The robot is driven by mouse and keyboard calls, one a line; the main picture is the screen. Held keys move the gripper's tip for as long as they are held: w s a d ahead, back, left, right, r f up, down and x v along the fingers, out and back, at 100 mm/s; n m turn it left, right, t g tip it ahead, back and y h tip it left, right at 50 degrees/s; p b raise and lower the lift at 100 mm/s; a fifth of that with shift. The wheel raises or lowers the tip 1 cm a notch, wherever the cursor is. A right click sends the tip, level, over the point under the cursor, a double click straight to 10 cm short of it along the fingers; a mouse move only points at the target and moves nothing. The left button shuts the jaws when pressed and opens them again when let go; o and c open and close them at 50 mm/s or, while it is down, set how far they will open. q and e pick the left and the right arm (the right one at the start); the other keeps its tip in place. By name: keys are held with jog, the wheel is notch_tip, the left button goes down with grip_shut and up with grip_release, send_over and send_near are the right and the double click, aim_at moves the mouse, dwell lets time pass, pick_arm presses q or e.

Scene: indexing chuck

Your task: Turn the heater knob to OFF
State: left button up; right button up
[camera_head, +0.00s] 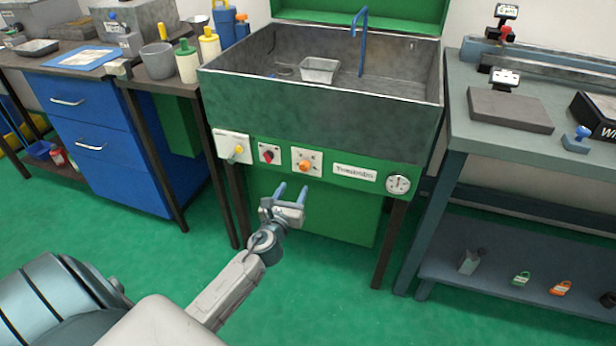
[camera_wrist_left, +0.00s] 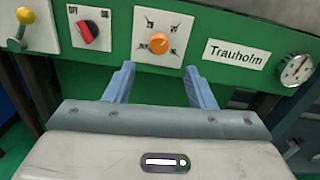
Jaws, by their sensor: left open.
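Several controls sit on the green front panel of a grey wash tank (camera_head: 320,115). An orange knob (camera_head: 305,167) is on a white square plate with marks around it; it also shows in the left wrist view (camera_wrist_left: 159,43). A red knob (camera_head: 268,156) is on a smaller white plate to its left, also in the left wrist view (camera_wrist_left: 88,31). The plate lettering is too small to read. My left gripper (camera_head: 292,190) is open and empty, below and in front of the orange knob's plate. In the left wrist view its fingers (camera_wrist_left: 160,85) point toward that plate, apart from the knob.
A yellow-handled lever (camera_head: 237,152) is at the panel's left. A label (camera_head: 354,173) and a round gauge (camera_head: 398,184) are at its right. A blue drawer cabinet (camera_head: 95,140) stands left, a grey workbench (camera_head: 540,150) right. The green floor before the tank is clear.

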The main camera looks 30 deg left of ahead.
aim_at(303, 169)
pick_arm(q)
jog(key=x, duration=0.9)
jog(key=shift+f, duration=0.1)
jog(key=c, duration=1)
